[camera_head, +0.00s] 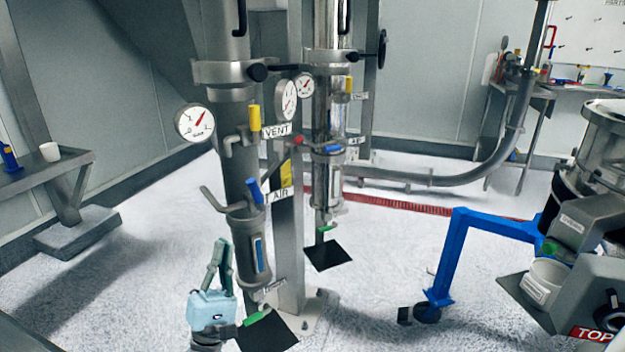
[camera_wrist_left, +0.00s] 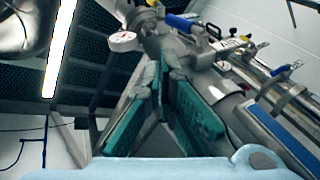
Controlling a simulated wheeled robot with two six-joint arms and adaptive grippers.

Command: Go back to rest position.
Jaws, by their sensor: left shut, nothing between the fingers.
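My left gripper (camera_head: 221,243) has a pale blue body and teal finger pads and points upward at the lower left of the head view. Its fingers are shut with nothing between them. It stands just left of the lower end of the near steel pipe (camera_head: 237,170); whether it touches the pipe I cannot tell. In the left wrist view the teal fingers (camera_wrist_left: 163,68) meet at their tips, with steel pipework behind them. My right gripper is not in view.
Gauges (camera_head: 195,122) and coloured valve handles (camera_head: 255,118) stick out from the pipes. A side table (camera_head: 45,168) with a white cup stands left. A blue-framed machine (camera_head: 478,222) stands right. Open floor lies between the pipes and the machine.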

